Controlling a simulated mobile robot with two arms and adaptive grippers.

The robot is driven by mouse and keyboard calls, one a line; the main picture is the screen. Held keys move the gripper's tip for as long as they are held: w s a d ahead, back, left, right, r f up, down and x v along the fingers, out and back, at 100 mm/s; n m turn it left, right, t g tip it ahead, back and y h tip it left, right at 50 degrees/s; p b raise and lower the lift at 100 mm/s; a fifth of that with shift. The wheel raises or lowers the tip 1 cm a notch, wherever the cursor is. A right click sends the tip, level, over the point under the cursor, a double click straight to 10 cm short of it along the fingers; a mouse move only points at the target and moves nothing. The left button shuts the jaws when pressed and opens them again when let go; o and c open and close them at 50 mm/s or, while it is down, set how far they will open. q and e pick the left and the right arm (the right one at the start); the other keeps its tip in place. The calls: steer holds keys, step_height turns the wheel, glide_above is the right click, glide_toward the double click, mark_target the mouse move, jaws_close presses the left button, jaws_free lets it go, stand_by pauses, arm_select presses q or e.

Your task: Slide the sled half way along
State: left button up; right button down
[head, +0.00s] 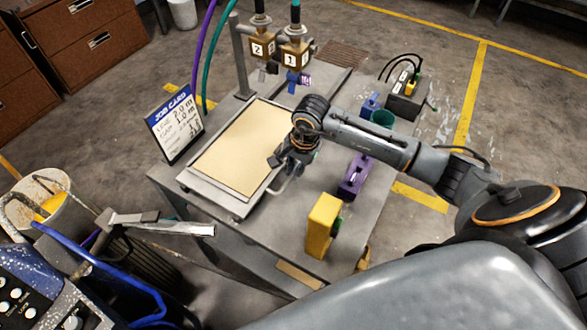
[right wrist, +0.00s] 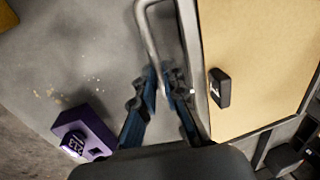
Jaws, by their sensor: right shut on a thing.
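The sled (head: 190,182) is a grey tray carrying a flat tan board (head: 235,150), and it lies on the grey table. The board also fills the right of the right wrist view (right wrist: 255,60). A bent metal handle (right wrist: 147,32) stands out from the sled's side. My right gripper (head: 281,163) is at the sled's right edge. In the right wrist view its blue fingers (right wrist: 165,85) are shut on the handle's bar. My left gripper is not in view.
A job card (head: 175,122) stands at the table's left edge. A purple block (head: 355,176) and a yellow block (head: 322,225) stand right of the sled. Two numbered spray valves (head: 278,48) are mounted beyond its far end.

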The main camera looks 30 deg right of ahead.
steer(key=shift+w+d+f+b, duration=0.15)
steer(key=shift+w+d+b, duration=0.1)
steer(key=shift+d+b, duration=0.15)
steer(key=w+d+b, duration=0.2)
steer(key=d+b, duration=0.1)
steer(key=d, duration=0.1)
steer(key=w+d+b, duration=0.2)
steer(key=d+b, duration=0.1)
steer(key=d, duration=0.1)
steer(key=w+d+b, duration=0.3)
steer(key=d, duration=0.1)
steer(key=shift+w+d+b, duration=0.25)
steer(key=shift+d+b, duration=0.05)
steer(key=shift+d, duration=0.15)
steer(key=c, duration=1.4)
jaws_free()
steer(key=shift+r, duration=0.2)
step_height(320, 180, up, 12)
steer(key=s+d, duration=0.1)
steer(key=s, duration=0.1)
steer(key=shift+f, duration=0.15)
